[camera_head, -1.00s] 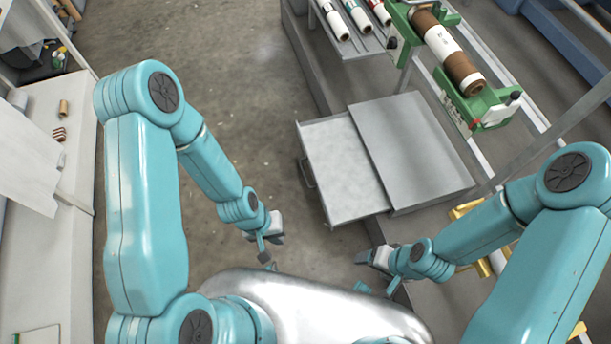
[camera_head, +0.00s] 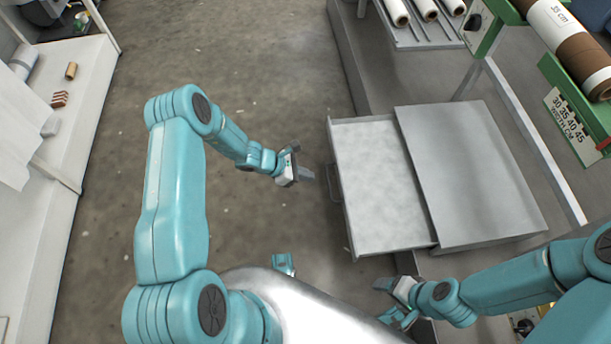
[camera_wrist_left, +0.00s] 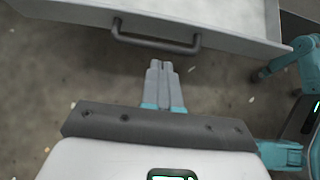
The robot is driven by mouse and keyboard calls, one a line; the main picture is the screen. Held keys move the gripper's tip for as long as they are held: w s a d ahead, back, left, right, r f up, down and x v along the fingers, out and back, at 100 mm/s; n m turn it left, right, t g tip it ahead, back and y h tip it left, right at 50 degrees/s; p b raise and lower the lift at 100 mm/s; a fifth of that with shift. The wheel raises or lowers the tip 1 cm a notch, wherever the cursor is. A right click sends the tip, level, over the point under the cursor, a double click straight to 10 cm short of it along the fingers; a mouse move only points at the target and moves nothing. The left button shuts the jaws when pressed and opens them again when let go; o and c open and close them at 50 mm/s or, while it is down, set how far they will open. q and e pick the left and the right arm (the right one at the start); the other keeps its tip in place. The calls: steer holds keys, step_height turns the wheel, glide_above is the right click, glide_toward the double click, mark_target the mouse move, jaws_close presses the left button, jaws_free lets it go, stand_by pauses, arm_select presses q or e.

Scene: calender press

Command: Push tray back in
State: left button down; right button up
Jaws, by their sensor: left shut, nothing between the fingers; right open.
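The tray (camera_head: 378,185) is a shallow pale-grey metal drawer, pulled out to the left from under a flat metal cover (camera_head: 472,172). Its dark bar handle (camera_head: 332,182) is on its left face. In the left wrist view the handle (camera_wrist_left: 155,43) runs across the top on the tray's front face (camera_wrist_left: 215,27). My left gripper (camera_head: 304,174) is shut and empty, just left of the handle with a small gap. Its closed fingers (camera_wrist_left: 160,75) point towards the handle. My right gripper (camera_head: 382,288) is open and empty, below the tray's near edge.
A roll in a green frame (camera_head: 575,90) stands at the upper right. White rolls (camera_head: 425,10) lie on a rack at the top. A white shelf unit (camera_head: 75,110) is at the left. The concrete floor (camera_head: 270,70) between is clear.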

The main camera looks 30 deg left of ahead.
mark_target(340, 182)
arm_select(q)
steer(key=w+d+f+b, duration=0.1)
steer(key=d, duration=0.1)
steer(key=w+d+f, duration=0.1)
steer(key=d, duration=0.1)
steer(key=w+d+f+b, duration=0.1)
steer(key=w+d+f, duration=0.1)
steer(key=shift+d+b, duration=0.25)
steer(key=shift+b, duration=0.05)
steer(key=shift+w+d+r, duration=0.1)
steer(key=shift+d, duration=0.15)
